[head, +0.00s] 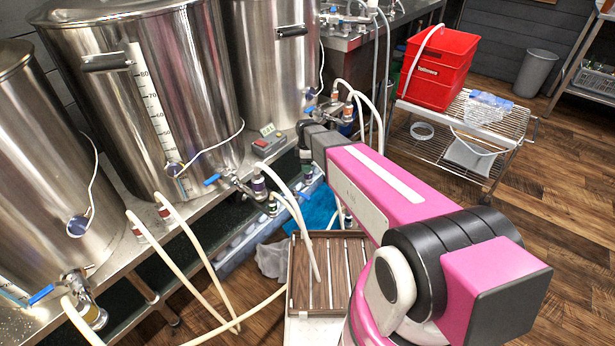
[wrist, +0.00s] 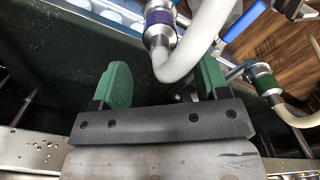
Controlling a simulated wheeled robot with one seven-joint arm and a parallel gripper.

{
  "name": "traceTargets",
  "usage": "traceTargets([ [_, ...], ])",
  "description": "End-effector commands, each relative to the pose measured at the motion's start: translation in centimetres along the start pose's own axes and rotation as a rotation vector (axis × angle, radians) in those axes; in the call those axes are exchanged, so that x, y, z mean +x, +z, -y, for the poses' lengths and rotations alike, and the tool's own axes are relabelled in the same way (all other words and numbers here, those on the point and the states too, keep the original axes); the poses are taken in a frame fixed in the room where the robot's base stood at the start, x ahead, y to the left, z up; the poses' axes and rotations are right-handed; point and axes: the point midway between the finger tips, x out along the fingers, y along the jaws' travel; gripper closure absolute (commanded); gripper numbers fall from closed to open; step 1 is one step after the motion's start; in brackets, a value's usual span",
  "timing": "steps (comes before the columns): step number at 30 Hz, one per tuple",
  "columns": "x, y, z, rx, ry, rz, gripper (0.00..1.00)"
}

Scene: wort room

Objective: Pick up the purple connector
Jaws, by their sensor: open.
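The purple connector (wrist: 160,28) is a purple-banded metal collar on a thick white hose at the top middle of the wrist view. In the head view, a purple-banded fitting (head: 258,185) hangs below the middle steel vessel's valve. My gripper (wrist: 163,68) is open, with green fingers wide apart. In the wrist view, the connector appears beyond the fingertips. The hose bend (wrist: 175,68) shows between the fingers; I cannot tell its depth or whether it touches the right finger. In the head view, my arm hides most of the gripper.
A green-banded connector (wrist: 264,80) on another white hose is right of my gripper. Blue valve handles (wrist: 243,22) are nearby. Steel vessels (head: 145,90) stand on a metal bench at left. A wooden slatted tray (head: 300,270) sits below. Open floor (head: 540,240) lies at right.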

Motion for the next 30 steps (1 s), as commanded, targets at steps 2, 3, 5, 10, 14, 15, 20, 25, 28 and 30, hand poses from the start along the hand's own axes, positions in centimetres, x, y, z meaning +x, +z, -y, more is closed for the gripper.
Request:
traceTargets([
  [2,0.9,0.0,0.0,0.001,-0.002,0.000,0.32],
  [3,1.1,0.0,0.0,0.001,-0.001,0.000,0.32],
  [5,1.4,0.0,0.0,0.001,-0.001,0.000,0.32],
  [10,2.9,0.1,0.1,0.002,-0.001,0.000,0.32],
  [14,4.8,0.1,0.1,0.002,-0.002,0.000,0.32],
  [15,5.4,0.1,0.1,0.002,-0.001,0.000,0.32],
  [20,6.4,0.2,0.2,0.002,-0.001,0.000,0.32],
  [25,6.4,0.2,0.2,0.002,0.000,0.000,0.32],
  [28,6.4,0.2,0.2,0.002,0.000,0.000,0.65],
  [30,6.4,0.2,0.2,0.002,0.000,0.000,0.87],
])
